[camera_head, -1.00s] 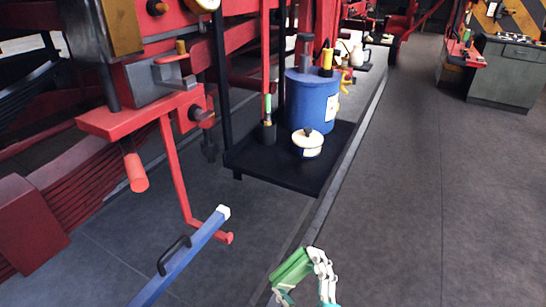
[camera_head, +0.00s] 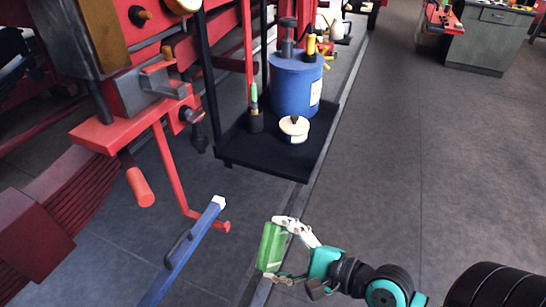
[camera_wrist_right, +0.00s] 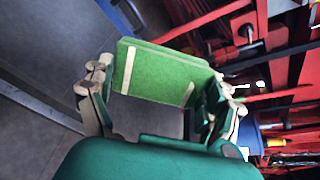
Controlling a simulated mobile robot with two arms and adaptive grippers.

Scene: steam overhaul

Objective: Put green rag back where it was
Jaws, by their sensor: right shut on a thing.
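The green rag (camera_head: 271,247) looks like a flat green block in the head view. My right gripper (camera_head: 283,248) is shut on it and holds it in front of the black tray, above the floor. My left gripper is not in view. I cannot tell from these frames where the rag lay before.
A black tray (camera_head: 240,150) holds a blue drum (camera_head: 292,88), a small white pot (camera_head: 294,129) and a green-handled brush (camera_head: 255,110). A red vise stand (camera_head: 105,133) and a blue bar (camera_head: 183,255) are at left.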

